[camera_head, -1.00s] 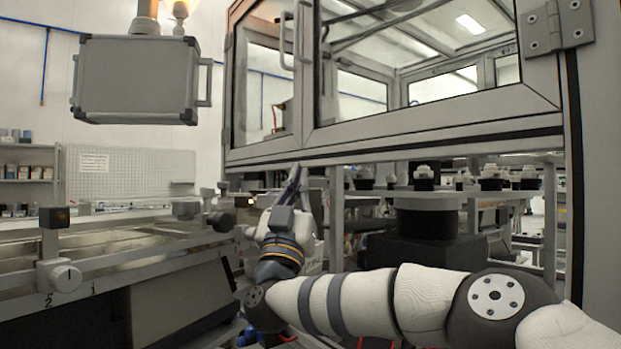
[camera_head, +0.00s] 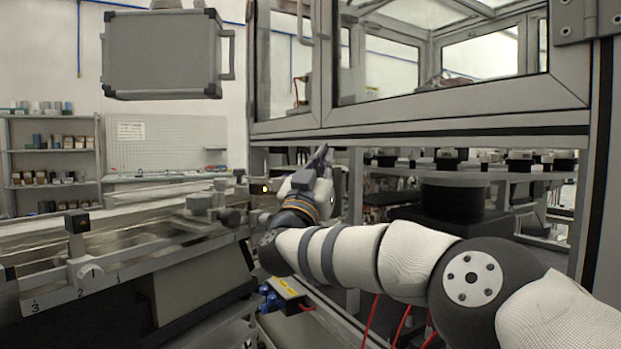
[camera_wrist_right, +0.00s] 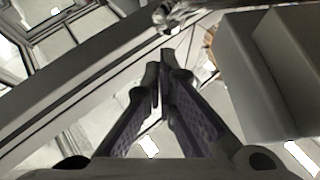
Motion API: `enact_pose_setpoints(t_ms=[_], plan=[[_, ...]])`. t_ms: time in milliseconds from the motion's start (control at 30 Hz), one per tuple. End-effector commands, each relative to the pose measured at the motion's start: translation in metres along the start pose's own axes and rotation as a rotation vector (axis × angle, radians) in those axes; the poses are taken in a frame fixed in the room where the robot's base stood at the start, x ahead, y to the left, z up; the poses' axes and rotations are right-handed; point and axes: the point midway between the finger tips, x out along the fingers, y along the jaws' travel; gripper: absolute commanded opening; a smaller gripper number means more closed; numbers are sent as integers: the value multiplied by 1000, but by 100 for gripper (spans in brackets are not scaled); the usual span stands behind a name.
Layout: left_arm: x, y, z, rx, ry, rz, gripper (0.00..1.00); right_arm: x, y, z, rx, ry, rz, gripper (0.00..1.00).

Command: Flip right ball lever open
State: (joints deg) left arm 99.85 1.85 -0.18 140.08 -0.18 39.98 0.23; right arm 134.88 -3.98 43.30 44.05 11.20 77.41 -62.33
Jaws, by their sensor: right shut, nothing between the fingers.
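My right gripper (camera_head: 321,153) is just under the lower edge of the glazed cabinet in the head view, its fingers pointing up. In the right wrist view the two dark fingers (camera_wrist_right: 164,76) are together at their tips, with nothing held between them. A shiny metal fitting (camera_wrist_right: 178,14) lies beyond the tips, apart from them in the picture; I cannot tell whether it is the ball lever. No ball lever can be made out for certain in the head view, where my arm and gripper cover part of the area. My left gripper is not in view.
The glazed cabinet (camera_head: 430,118) overhangs the gripper closely. A conveyor rail (camera_head: 150,262) with clamps and knobs runs along the left. A grey block (camera_wrist_right: 262,75) is close to the right of the fingers in the wrist view. A grey case (camera_head: 162,55) hangs at upper left.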

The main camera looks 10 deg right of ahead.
Motion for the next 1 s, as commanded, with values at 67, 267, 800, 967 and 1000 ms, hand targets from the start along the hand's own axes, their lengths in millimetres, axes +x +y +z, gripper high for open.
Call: enact_pose_setpoints(t_ms=[67,267,800,967,1000], plan=[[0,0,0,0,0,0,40,1,0,0,0,0,0,0],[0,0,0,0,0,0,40,2,0,1,0,0,0,0],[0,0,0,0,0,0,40,-13,-1,1,0,0,-3,0],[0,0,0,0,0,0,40,-51,0,1,-1,-1,-5,0],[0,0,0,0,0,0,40,-61,-1,1,0,0,-5,0]])
